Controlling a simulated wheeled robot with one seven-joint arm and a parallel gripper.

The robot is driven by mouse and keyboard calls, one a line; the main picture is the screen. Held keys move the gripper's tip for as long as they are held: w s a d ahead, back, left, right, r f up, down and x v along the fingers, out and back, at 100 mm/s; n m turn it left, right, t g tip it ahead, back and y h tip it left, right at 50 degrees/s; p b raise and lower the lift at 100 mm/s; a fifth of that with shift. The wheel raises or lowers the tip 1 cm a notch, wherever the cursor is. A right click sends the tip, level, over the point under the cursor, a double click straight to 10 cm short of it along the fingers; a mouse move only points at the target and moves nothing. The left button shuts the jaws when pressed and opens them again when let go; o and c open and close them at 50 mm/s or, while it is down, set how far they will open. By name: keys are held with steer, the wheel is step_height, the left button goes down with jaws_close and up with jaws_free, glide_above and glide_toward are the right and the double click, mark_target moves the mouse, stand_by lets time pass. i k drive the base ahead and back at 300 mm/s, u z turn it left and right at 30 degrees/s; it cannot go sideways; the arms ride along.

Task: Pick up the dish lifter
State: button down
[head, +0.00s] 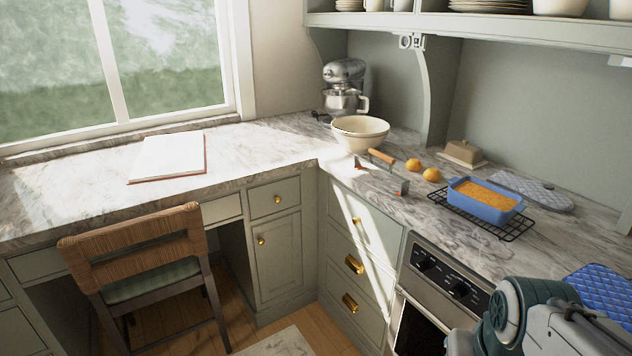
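What looks like the dish lifter is a tool with a wooden handle (382,156), on the marble counter in the head view. It lies in front of the cream bowl and left of two orange fruits. Small dark metal pieces with reddish tips show near it on the counter, and they seem to belong to it. Its exact shape is too small to tell. My arm shows at the lower right, well apart from the tool. My gripper is not in view.
A cream bowl (360,133) and a stand mixer (344,87) stand behind the tool. To its right are orange fruits (431,174), a butter dish (464,152) and a blue baking dish (484,201) on a black rack. A chair (140,262) stands at the left counter.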

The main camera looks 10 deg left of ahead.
mark_target(357, 165)
steer(key=z, duration=0.2)
steer(key=k, duration=0.25)
steer(key=u, duration=1.25)
steer(key=i, duration=0.7)
steer(key=z, duration=0.6)
steer(key=i, duration=0.55)
steer(key=u, duration=0.7)
steer(key=i, duration=1.45)
steer(key=z, duration=2.5)
